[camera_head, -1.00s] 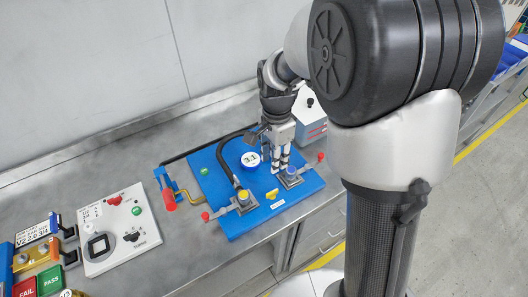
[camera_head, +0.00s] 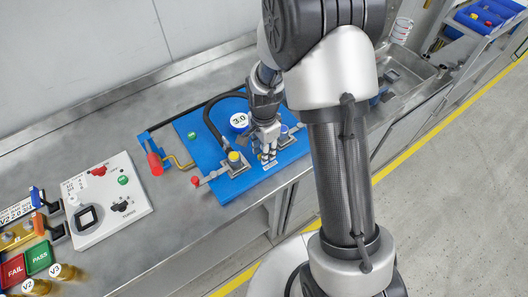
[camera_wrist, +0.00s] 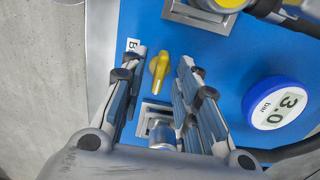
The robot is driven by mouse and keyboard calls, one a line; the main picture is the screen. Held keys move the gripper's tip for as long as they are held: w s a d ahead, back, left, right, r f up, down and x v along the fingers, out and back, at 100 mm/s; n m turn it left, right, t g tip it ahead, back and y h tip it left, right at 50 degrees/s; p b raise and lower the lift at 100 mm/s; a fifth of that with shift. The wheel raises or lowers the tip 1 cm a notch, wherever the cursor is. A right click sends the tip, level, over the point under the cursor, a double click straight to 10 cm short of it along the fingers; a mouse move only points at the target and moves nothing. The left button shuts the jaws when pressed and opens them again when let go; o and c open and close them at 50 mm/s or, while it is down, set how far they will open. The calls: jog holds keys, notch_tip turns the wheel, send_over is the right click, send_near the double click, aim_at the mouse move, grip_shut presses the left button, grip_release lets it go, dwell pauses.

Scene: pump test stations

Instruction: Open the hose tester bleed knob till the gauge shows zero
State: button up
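The yellow bleed knob (camera_wrist: 159,67) stands on the blue tester board (camera_head: 208,152). In the wrist view it lies between my open fingers (camera_wrist: 159,60), with a gap on each side. In the head view my gripper (camera_head: 265,154) points down at the front of the board and largely hides the knob. The round blue-rimmed gauge (camera_head: 239,121) reads 3.0; it also shows at the right of the wrist view (camera_wrist: 277,102). Part of a label beside the knob is hidden by a finger.
A yellow-topped hose fitting (camera_head: 234,157) with a black hose is left of my gripper. A red-handled lever (camera_head: 155,160) stands at the board's left edge. A white control panel (camera_head: 104,203) lies farther left. A sink (camera_head: 402,75) is at the right.

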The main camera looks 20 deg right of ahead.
jog(key=shift+f, duration=0.25)
jog(key=shift+c, duration=0.5)
grip_shut()
